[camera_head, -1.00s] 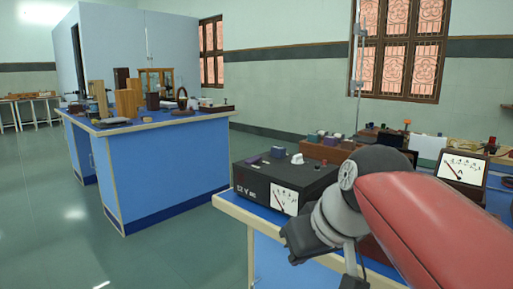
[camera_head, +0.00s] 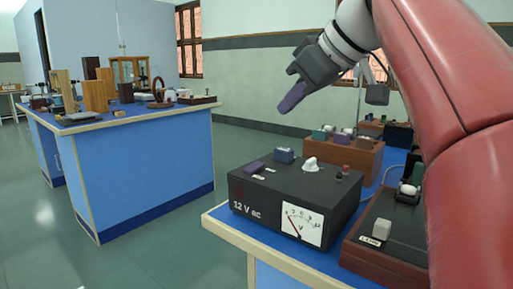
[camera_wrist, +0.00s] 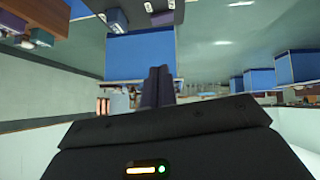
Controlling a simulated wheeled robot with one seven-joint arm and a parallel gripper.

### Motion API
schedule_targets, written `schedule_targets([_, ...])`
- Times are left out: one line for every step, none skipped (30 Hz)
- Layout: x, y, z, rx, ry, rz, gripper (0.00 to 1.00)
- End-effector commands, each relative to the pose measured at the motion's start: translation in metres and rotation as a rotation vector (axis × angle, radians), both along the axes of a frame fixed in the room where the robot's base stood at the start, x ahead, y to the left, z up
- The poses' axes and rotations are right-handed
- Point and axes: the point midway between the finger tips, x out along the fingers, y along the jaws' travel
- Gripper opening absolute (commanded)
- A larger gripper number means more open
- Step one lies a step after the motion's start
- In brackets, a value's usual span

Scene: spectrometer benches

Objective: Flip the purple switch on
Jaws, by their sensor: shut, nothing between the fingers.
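A black power box (camera_head: 290,208) marked "12 V ac" stands on the near bench's left corner. A small purple switch (camera_head: 254,168) sits on its top at the left, with a blue-grey switch (camera_head: 284,155) and a white knob (camera_head: 311,164) to its right. My gripper (camera_head: 291,100) is shut and empty, raised in the air above the box and apart from it, its fingers pointing down and left. The wrist view shows the two dark fingers (camera_wrist: 158,84) together. I cannot make out the purple switch in that view.
A blue bench (camera_head: 140,170) with wooden pieces stands to the left, with open floor between.

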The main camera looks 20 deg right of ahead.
Motion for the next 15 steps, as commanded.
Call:
schedule_targets([0.0, 0.0, 0.0, 0.0, 0.0, 0.0, 0.0])
schedule_targets([0.0, 0.0, 0.0, 0.001, 0.0, -0.001, 0.0])
schedule_targets([0.0, 0.0, 0.0, 0.001, 0.0, -0.001, 0.0])
schedule_targets([0.0, 0.0, 0.0, 0.001, 0.0, -0.001, 0.0])
schedule_targets([0.0, 0.0, 0.0, 0.001, 0.0, -0.001, 0.0])
schedule_targets([0.0, 0.0, 0.0, 0.001, 0.001, -0.001, 0.0])
schedule_targets([0.0, 0.0, -0.001, 0.001, 0.001, -0.001, 0.0])
schedule_targets([0.001, 0.0, -0.002, 0.001, 0.001, -0.001, 0.0])
schedule_targets([0.002, 0.001, -0.003, 0.001, 0.001, -0.001, 0.0])
schedule_targets([0.004, 0.002, -0.005, 0.001, 0.002, -0.001, 0.0])
schedule_targets([0.005, 0.003, -0.008, 0.002, 0.003, -0.001, 0.0])
schedule_targets([0.008, 0.004, -0.012, 0.002, 0.004, -0.001, 0.0])
schedule_targets([0.011, 0.006, -0.015, 0.002, 0.002, 0.0, 0.0])
schedule_targets([0.014, 0.008, -0.019, 0.002, 0.002, 0.0, 0.0])
schedule_targets([0.019, 0.011, -0.025, 0.002, 0.004, 0.001, 0.0])
